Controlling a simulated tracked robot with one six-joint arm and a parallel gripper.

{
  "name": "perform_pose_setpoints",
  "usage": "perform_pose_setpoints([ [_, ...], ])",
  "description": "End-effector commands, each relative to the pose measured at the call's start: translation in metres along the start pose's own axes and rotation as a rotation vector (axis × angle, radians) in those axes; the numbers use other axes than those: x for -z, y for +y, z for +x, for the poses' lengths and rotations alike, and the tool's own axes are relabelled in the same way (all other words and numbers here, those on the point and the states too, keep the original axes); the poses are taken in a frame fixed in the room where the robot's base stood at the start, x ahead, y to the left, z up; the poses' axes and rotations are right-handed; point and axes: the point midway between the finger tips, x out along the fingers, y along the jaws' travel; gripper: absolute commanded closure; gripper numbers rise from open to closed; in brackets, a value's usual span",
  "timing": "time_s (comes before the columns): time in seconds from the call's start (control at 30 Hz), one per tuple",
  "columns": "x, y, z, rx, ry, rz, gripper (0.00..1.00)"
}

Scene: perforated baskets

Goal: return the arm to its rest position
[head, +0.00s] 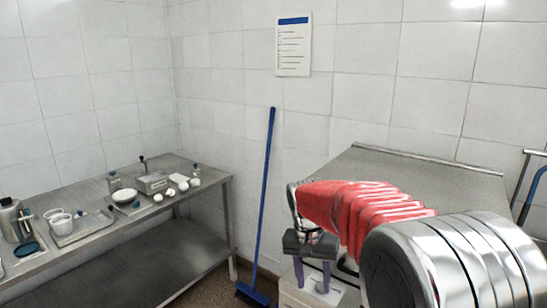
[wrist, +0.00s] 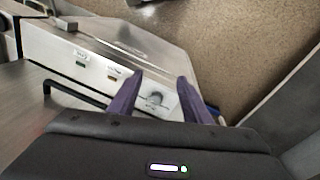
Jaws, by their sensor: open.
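My gripper (head: 312,277) hangs at the end of my arm in the head view, to the right of the blue broom and pointing down. Its two purple fingers are apart with nothing between them. My arm, in a red ribbed sleeve, reaches in from the lower right of the head view.
A metal table (head: 222,180) on the left carries bowls, cups, trays and small items. A blue broom (head: 267,180) leans on the tiled wall. A steel surface (head: 440,178) stands behind my arm. A blue-handled frame (head: 530,190) is at the far right.

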Motion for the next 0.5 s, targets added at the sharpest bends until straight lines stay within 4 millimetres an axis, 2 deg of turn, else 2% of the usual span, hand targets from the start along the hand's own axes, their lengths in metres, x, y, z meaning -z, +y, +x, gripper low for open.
perform_pose_setpoints([
  [0.13, -0.024, 0.017, -0.012, 0.034, 0.026, -0.096, 0.56],
  [0.5, -0.085, 0.054, -0.031, 0.102, 0.104, -0.285, 0.56],
])
